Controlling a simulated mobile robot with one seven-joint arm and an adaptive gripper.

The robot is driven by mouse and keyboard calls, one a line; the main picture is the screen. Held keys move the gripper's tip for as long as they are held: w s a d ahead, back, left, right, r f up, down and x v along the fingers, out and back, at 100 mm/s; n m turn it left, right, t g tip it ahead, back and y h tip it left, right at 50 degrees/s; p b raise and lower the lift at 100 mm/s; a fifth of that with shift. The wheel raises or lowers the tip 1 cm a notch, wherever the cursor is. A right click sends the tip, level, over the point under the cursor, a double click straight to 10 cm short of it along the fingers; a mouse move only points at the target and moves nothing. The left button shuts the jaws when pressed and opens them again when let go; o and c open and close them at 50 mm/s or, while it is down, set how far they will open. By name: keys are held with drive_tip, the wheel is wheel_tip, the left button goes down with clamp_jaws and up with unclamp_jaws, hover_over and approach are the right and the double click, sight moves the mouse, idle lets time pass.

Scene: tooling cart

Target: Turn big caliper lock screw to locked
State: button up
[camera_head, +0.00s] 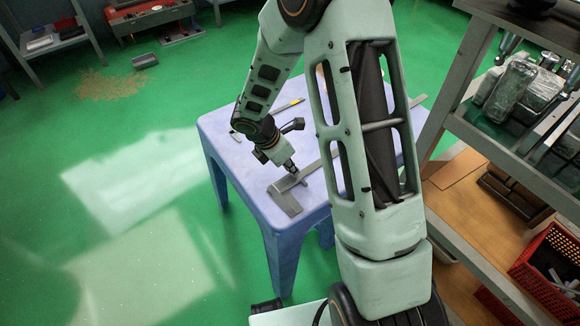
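The big caliper (285,200) lies on the blue table (222,125), its grey jaws near the table's front left corner. Its long beam (312,168) runs up to the right, passes behind my arm and shows again near the table's right side. My gripper (292,171) points down at the caliper's sliding part, just behind the jaws. Its fingertips look close to the caliper or touching it; I cannot tell which. The fingers are too small to show whether they are open or shut. The lock screw is not discernible and seems hidden by the gripper.
A thin tool with a yellow part (288,105) lies at the back of the table. A metal shelf (480,135) with bottles stands close on the right, above a red crate (545,275). Green floor (120,200) is open on the left.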

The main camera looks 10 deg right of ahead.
clamp_jaws()
drive_tip(key=shift+m, duration=0.4)
drive_tip(key=shift+w+a+m+g+p, duration=0.15)
drive_tip(key=shift+m+g+p, duration=0.45)
drive_tip(key=shift+m, duration=0.4)
drive_tip(key=m+g, duration=0.1)
drive_tip(key=m, duration=0.1)
drive_tip(key=m+g+p, duration=0.1)
drive_tip(key=m, duration=0.2)
drive_tip(key=shift+w+m, duration=0.2)
drive_tip(key=shift+m, duration=0.1)
drive_tip(key=m, duration=0.2)
drive_tip(key=m+g+p, duration=0.1)
drive_tip(key=m, duration=0.1)
drive_tip(key=shift+w+d+g+y, duration=0.2)
drive_tip(key=shift+g+y, duration=0.1)
drive_tip(key=shift+y, duration=0.1)
drive_tip(key=shift+d+m+g+y, duration=0.1)
drive_tip(key=shift+m+g+y, duration=0.2)
drive_tip(key=shift+m, duration=0.95)
drive_tip(key=shift+d+m+g+y, duration=0.15)
drive_tip(key=shift+m+y, duration=0.25)
drive_tip(key=shift+m, duration=0.85)
drive_tip(key=shift+w, duration=0.1)
drive_tip(key=shift+c, duration=0.7)
unclamp_jaws()
drive_tip(key=o, duration=0.5)
